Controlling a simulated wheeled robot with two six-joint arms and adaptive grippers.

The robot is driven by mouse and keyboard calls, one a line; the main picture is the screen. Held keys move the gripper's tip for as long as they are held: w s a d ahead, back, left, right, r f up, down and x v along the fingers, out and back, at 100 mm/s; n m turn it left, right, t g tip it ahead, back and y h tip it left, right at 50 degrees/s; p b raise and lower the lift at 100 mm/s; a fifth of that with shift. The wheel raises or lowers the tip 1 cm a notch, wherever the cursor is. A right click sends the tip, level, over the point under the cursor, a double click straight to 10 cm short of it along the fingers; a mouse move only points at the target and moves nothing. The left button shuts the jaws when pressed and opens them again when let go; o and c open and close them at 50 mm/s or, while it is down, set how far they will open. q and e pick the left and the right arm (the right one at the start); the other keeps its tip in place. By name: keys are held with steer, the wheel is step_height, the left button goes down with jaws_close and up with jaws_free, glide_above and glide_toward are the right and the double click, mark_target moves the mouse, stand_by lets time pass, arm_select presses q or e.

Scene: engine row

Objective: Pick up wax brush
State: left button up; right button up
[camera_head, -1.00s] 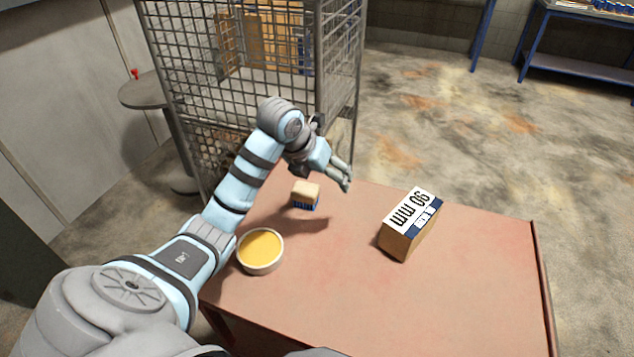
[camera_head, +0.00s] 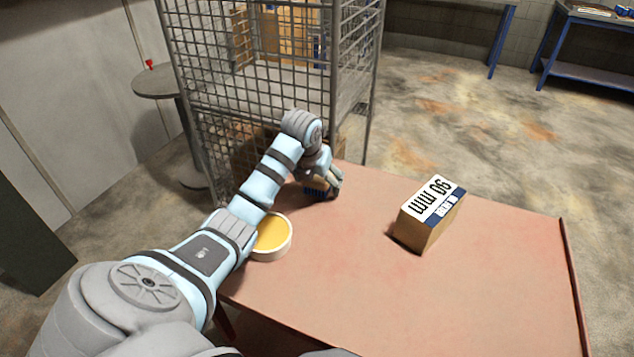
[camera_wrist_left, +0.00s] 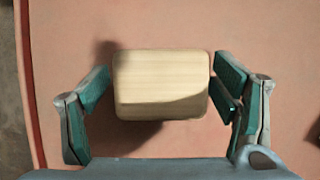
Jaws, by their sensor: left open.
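The wax brush (camera_head: 315,190), a small block with a pale wooden top and blue bristles below, stands on the red table near its far left edge. In the head view my left gripper (camera_head: 328,190) is down at the brush and partly covers it. In the left wrist view the brush's wooden top (camera_wrist_left: 161,85) lies between the two open fingers of my left gripper (camera_wrist_left: 165,95). The right finger is close to the wood or touching it; a gap shows on the left side. My right gripper is not in view.
A round tub of yellow wax (camera_head: 271,236) stands on the table (camera_head: 480,290) beside my left arm. A cardboard box marked 90 mm (camera_head: 428,215) stands to the right. A wire mesh cage (camera_head: 265,95) rises behind the table. The table's right part is clear.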

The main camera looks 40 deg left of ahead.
arm_select(q)
steer(key=c, duration=1.3)
step_height(320, 180, up, 11)
steer(key=shift+w+r+p, duration=0.1)
steer(key=shift+p, duration=0.85)
step_height(320, 180, up, 9)
steer(key=p, duration=0.7)
steer(key=shift+p, duration=0.4)
steer(key=o, duration=0.4)
steer(key=shift+c, duration=1.1)
